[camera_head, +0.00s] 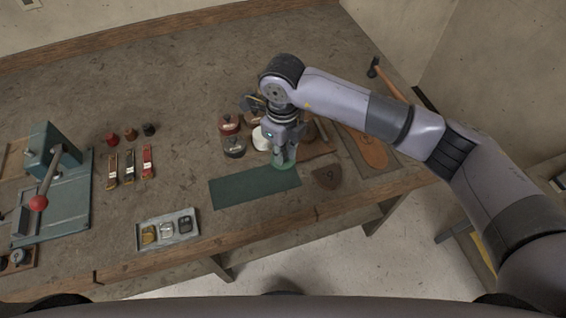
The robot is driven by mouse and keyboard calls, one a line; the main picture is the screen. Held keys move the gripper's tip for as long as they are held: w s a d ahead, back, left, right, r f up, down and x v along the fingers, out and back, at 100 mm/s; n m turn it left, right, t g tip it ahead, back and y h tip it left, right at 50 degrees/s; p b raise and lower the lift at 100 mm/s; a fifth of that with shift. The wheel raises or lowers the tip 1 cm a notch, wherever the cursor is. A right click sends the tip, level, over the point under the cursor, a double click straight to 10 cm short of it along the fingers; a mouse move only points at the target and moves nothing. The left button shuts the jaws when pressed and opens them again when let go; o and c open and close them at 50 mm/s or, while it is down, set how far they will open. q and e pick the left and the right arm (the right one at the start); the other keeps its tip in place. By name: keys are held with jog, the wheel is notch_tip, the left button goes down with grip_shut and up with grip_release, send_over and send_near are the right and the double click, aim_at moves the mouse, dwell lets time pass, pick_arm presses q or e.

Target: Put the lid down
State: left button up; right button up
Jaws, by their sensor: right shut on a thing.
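My right gripper (284,157) points down at the right end of the green mat (240,187). It is shut on a small round green lid (284,165), mostly hidden by the fingers. The lid is at or just above the mat's upper right corner; I cannot tell whether it touches. A round container with a white top (261,138) stands just left of the gripper. My left gripper is not in view.
Round tins (234,147) stand left of my right arm. A brown leather piece (326,177) lies right of the mat. A metal tray (168,229) holds small parts. A green lever press (52,185) stands at the left. A hammer (387,80) lies at the back right.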

aim_at(283, 175)
notch_tip(283, 175, down, 8)
jog(key=shift+r+p, duration=0.25)
jog(key=shift+p, duration=0.5)
jog(key=shift+f, duration=0.15)
jog(key=o, duration=0.8)
jog(key=shift+r, duration=0.2)
jog(key=shift+r+b, duration=0.3)
jog(key=shift+r, duration=0.05)
notch_tip(283, 175, up, 10)
jog(key=b, duration=0.3)
jog(key=shift+r, duration=0.65)
